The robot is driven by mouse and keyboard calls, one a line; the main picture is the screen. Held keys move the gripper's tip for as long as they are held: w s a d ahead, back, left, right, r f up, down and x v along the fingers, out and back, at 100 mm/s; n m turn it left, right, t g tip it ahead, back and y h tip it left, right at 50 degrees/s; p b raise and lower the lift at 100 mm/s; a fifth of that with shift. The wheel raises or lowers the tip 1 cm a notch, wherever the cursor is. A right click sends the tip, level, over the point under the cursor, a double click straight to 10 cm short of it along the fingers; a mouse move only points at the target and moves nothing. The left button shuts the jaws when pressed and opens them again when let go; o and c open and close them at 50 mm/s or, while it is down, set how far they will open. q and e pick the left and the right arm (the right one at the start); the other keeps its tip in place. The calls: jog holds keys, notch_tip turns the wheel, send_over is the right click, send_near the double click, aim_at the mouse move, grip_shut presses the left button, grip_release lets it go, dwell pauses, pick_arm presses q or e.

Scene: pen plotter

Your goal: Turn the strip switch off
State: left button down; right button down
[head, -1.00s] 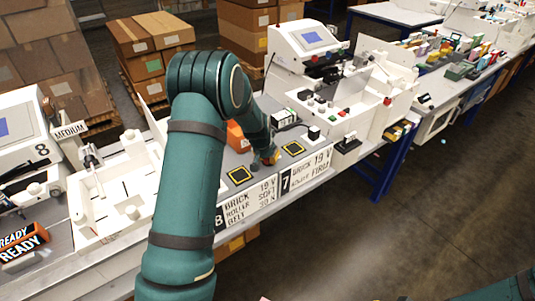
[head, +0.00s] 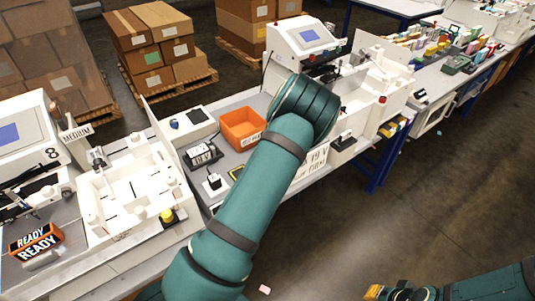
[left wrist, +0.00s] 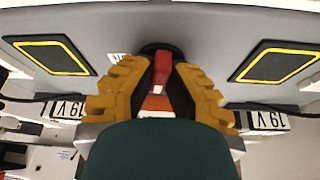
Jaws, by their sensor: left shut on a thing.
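In the left wrist view a small red switch lever (left wrist: 162,68) stands in a dark round base on the grey surface, between two yellow-outlined black pads. My left gripper (left wrist: 163,78) has its yellow fingers on either side of the lever and is shut on it. The lever's lower part is partly hidden by the fingers. In the head view my own left arm hides this gripper and the switch. My right gripper (head: 388,292) is at the bottom right edge of the head view, away from the bench; its finger opening is unclear.
An orange bin (head: 242,130) stands on the bench beside my left arm. A charger labelled 19 V (left wrist: 268,121) and cables lie near the pads. White machines stand on both sides.

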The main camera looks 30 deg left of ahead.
pick_arm(q)
jog(key=shift+f+n+g, duration=0.1)
jog(key=shift+n+g, duration=0.2)
jog(key=shift+n, duration=0.6)
jog(key=shift+d, duration=0.1)
jog(key=c, duration=1)
grip_release()
jog(key=shift+o, duration=0.2)
jog(key=v, duration=1.2)
jog(key=shift+w, duration=0.1)
